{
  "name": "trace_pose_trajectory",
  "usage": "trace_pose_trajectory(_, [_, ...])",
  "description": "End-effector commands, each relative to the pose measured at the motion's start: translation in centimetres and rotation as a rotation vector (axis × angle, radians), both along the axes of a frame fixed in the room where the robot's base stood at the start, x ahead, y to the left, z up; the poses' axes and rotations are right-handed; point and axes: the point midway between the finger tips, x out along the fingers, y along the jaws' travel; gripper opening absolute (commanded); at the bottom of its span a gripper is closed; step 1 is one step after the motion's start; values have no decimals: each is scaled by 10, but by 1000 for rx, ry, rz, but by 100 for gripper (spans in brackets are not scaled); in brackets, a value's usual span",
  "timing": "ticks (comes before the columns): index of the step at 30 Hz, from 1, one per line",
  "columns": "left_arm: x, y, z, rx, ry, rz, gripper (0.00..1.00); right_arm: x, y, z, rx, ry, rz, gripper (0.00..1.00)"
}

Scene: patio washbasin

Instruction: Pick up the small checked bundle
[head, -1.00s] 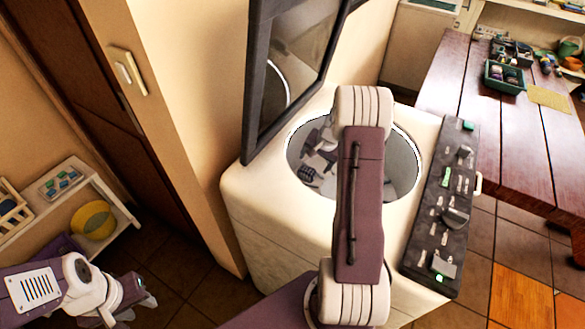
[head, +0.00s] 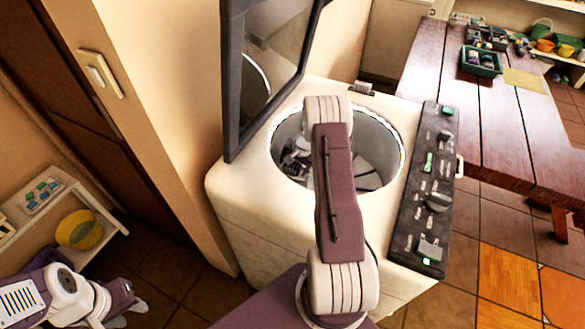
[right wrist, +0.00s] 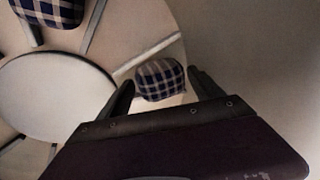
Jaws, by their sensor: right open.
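The small checked bundle (right wrist: 160,80), dark blue and white, lies on the floor of the washer drum in the right wrist view. My right gripper (right wrist: 161,78) is open, one finger on either side of the bundle in the picture; I cannot tell whether they touch it. In the head view my right arm reaches down into the washer's round opening, and the arm hides part of the drum. A second, larger-looking checked bundle (right wrist: 48,8) is cut off at the upper left of the wrist view. My left gripper (head: 128,308) is low at the left, its jaw state unclear.
The top-loading washer (head: 245,180) has its lid (head: 275,60) raised and a dark control panel (head: 425,190) at right. A pale round disc (right wrist: 58,95) with ribs is in the drum. A wooden table (head: 420,80) stands right, a shelf with a yellow bowl (head: 79,229) left.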

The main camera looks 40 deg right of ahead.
Motion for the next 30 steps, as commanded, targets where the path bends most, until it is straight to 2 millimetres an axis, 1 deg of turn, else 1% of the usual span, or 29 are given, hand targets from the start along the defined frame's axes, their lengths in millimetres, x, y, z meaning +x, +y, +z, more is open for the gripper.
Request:
trace_pose_trajectory(4, [0, 0, 0, 0, 0, 0, 36, 0, 0, 0, 0, 0, 0, 76])
trace_pose_trajectory(5, [0, 0, 0, 0, 0, 0, 36, 0, 0, 0, 0, 0, 0, 70])
trace_pose_trajectory(6, [0, 0, 0, 0, 0, 0, 36, 0, 0, 0, 0, 0, 0, 59])
trace_pose_trajectory(8, [0, 0, 0, 0, 0, 0, 36, 0, 0, 0, 0, 0, 0, 42])
trace_pose_trajectory(9, [0, 0, 0, 0, 0, 0, 36, 0, 0, 0, 0, 0, 0, 31])
trace_pose_trajectory(11, [0, 0, 0, 0, 0, 0, 36, 0, 0, 0, 0, 0, 0, 14])
trace_pose_trajectory(12, [0, 0, 0, 0, 0, 0, 36, 0, 0, 1, 0, -1, 0, 12])
trace_pose_trajectory(17, [0, 0, 0, 0, 0, 0, 36, 0, 0, 1, 0, -1, -1, 12])
trace_pose_trajectory(20, [0, 0, 0, 0, 0, 0, 36, 1, -1, 5, 0, -3, -1, 12])
trace_pose_trajectory(23, [0, 0, 1, 0, 0, 0, 36, 1, -1, 16, -1, -3, 1, 12])
trace_pose_trajectory(26, [0, 0, 3, 0, 0, 0, 36, 1, -1, 34, -2, -5, 0, 12])
trace_pose_trajectory(27, [0, 0, 3, 0, 0, 0, 36, 1, -1, 44, -3, -6, 0, 12])
trace_pose_trajectory(30, [0, 0, 0, 0, 0, 0, 36, -9, -22, 54, -2, -4, -6, 12])
